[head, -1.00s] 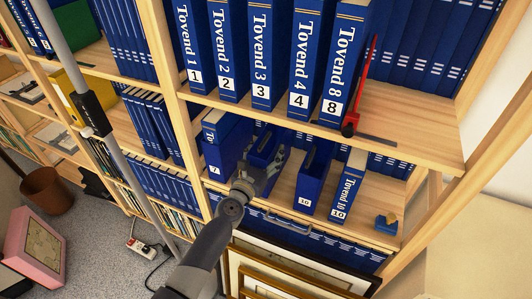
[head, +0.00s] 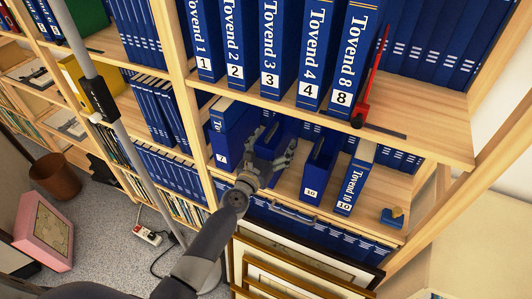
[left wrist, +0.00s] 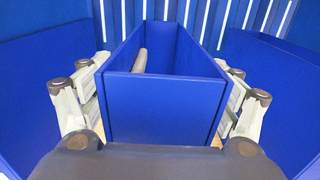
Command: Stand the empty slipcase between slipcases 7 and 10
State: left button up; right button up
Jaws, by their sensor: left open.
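The empty slipcase (head: 269,145) is blue and open at the top. It stands on the lower shelf between slipcase 7 (head: 226,138) on its left and slipcase 10 (head: 318,166) on its right, with gaps beside it. In the left wrist view the empty slipcase (left wrist: 160,105) is upright, with a grey-brown rounded thing inside that I cannot identify. My left gripper (head: 272,153) is open, one finger on each side of the case. My right gripper is out of view.
A book marked Tovend 10 (head: 353,183) leans right of slipcase 10. A small blue-and-wood object (head: 393,217) lies at the shelf's right end. Above, the upper shelf (head: 430,125) holds several numbered volumes and a red item (head: 372,75). Framed prints (head: 300,270) lean below.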

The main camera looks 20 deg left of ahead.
pick_arm(q)
jog(key=s, duration=0.3)
jog(key=s+a, duration=0.1)
jog(key=s, duration=0.3)
jog(key=s+a, duration=0.1)
jog(key=s, duration=0.3)
jog(key=shift+s+a, duration=0.1)
jog(key=shift+s, duration=0.05)
jog(key=s+a+f+m+g, duration=0.1)
jog(key=s+f+m+g, duration=0.35)
jog(key=f, duration=0.75)
jog(key=s+f+m+g+y, duration=0.1)
jog(key=s+f+m+g, duration=0.1)
jog(key=s+f+m, duration=0.6)
jog(key=s+a+f+m+g, duration=0.1)
jog(key=s+f+m+g, duration=0.45)
jog(key=f, duration=0.95)
jog(key=s+a+f+m+g, duration=0.1)
jog(key=s+a+f+m, duration=0.1)
jog(key=s+f+m, duration=0.3)
jog(key=s+a+f+m+g+y, duration=0.1)
jog(key=s+f+m, duration=0.4)
jog(key=s, duration=0.8)
jog(key=s+a+f+m+g+y, duration=0.1)
jog(key=s+a+f+m+g, duration=0.1)
jog(key=s+f+m, duration=0.3)
jog(key=s+m, duration=0.3)
jog(key=s, duration=0.2)
jog(key=shift+a+f+g, duration=0.3)
jog(key=shift+a+f, duration=0.05)
